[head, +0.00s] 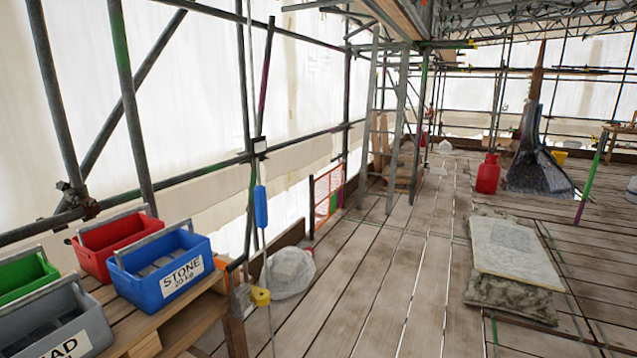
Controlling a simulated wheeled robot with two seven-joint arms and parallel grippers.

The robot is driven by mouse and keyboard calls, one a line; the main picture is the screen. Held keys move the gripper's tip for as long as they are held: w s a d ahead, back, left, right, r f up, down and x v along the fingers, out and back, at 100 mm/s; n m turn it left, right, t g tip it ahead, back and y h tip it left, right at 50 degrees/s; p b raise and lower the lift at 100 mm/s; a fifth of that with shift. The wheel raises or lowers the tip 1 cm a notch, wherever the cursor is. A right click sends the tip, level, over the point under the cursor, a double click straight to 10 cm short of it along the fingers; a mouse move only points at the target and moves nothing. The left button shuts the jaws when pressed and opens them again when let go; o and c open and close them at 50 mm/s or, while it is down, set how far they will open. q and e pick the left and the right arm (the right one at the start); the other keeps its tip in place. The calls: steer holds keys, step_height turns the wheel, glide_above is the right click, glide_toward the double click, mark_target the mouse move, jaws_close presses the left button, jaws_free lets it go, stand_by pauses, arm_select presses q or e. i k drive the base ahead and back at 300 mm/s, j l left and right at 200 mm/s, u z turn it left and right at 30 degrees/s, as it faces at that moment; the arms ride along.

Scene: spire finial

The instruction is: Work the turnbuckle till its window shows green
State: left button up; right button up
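No turnbuckle can be made out for certain in the head view, and no green window shows on any fitting. A thin line hangs down beside a scaffold pole left of centre. On it are a small pale box (259,146), a blue cylinder (261,206) and a yellow fitting (261,297) lower down. I cannot tell whether any of these is the turnbuckle. Neither of my grippers is in view.
Blue (160,268), red (112,241), green (25,275) and grey (55,325) bins stand on a wooden pallet (170,318) at left. A stone slab (515,250) lies at right. A ladder (385,125), red canister (488,174) and spire (537,150) stand beyond. The central planks are clear.

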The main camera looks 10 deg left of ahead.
mark_target(260, 192)
steer(key=i+l+u, duration=0.1)
steer(key=i, duration=0.8)
steer(key=i+l, duration=0.15)
steer(key=i, duration=0.75)
steer(key=i+u, duration=0.25)
steer(key=u, duration=0.15)
steer(key=i+l+u, duration=0.2)
steer(key=u, duration=0.2)
steer(key=i+l+u, duration=0.2)
steer(key=u, duration=0.2)
steer(key=i+l+u, duration=0.4)
steer(key=l+u, duration=0.25)
steer(key=u, duration=0.15)
steer(key=i, duration=0.05)
